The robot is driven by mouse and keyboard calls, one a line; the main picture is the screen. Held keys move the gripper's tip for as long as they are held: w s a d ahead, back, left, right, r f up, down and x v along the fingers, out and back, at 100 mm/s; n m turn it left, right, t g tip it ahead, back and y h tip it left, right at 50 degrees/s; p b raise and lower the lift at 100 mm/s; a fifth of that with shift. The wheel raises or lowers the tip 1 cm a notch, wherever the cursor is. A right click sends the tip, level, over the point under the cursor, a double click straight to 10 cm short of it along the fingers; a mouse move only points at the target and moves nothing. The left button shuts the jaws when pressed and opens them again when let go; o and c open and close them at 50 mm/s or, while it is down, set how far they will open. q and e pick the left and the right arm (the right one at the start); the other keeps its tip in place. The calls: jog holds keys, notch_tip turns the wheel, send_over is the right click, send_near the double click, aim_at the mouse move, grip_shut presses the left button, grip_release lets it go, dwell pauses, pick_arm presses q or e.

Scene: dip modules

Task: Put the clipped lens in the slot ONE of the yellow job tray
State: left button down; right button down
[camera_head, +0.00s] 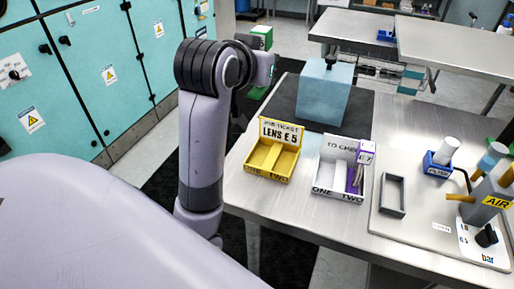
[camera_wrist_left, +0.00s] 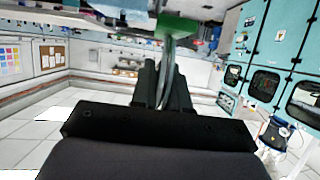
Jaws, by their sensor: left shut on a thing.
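The yellow job tray (camera_head: 270,176) stands on the steel bench with a card reading "LENS E 5". Its front is marked ONE on the left and TWO on the right; both slots look empty. My left gripper (camera_wrist_left: 166,68) is shut on a thin grey curved piece, with a green block (camera_wrist_left: 178,27) at its far end. I take this for the clipped lens; the lens itself is not clear. In the head view my left arm rises left of the tray, its wrist up beyond the tray's left side, and its fingers are hidden. My right gripper is not in view.
A white tray (camera_head: 337,193) marked TO CHECK, with a purple E7 piece in slot TWO, is right of the job tray. A pale blue block (camera_head: 324,92) stands on a dark mat behind. A grey frame (camera_head: 392,195), blue holder (camera_head: 437,166) and AIR unit (camera_head: 490,205) stand further right.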

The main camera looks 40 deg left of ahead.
pick_arm(q)
notch_tip(320, 180, down, 19)
jog(key=shift+r, duration=0.1)
dwell(0.4)
jog(key=shift+f, duration=0.25)
jog(key=c, duration=1.1)
grip_release()
